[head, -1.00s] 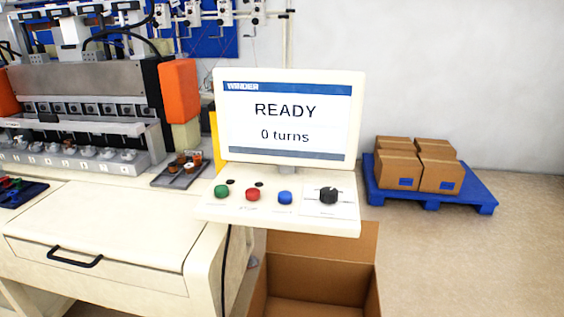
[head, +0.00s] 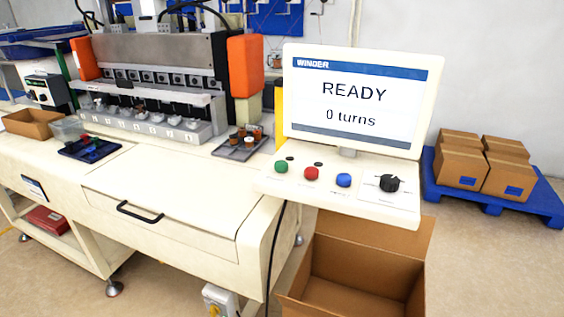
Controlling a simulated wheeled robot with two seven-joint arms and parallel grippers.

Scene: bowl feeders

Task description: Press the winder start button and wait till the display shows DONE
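The winder display (head: 352,101) stands upright above the control panel and reads READY and 0 turns. On the cream panel (head: 330,198) below it are a green button (head: 281,167), a red button (head: 311,173), a blue button (head: 344,180) and a black knob (head: 389,183). The labels by the buttons are too small to read. The winder machine (head: 160,70) is left of the display. Neither of my grippers is in the head view.
An open cardboard box (head: 345,295) stands on the floor under the panel. A blue pallet (head: 545,207) with several cartons is at the right. A tray (head: 232,152) of small spools and a drawer with a black handle (head: 138,212) are left of the panel. A cable hangs below.

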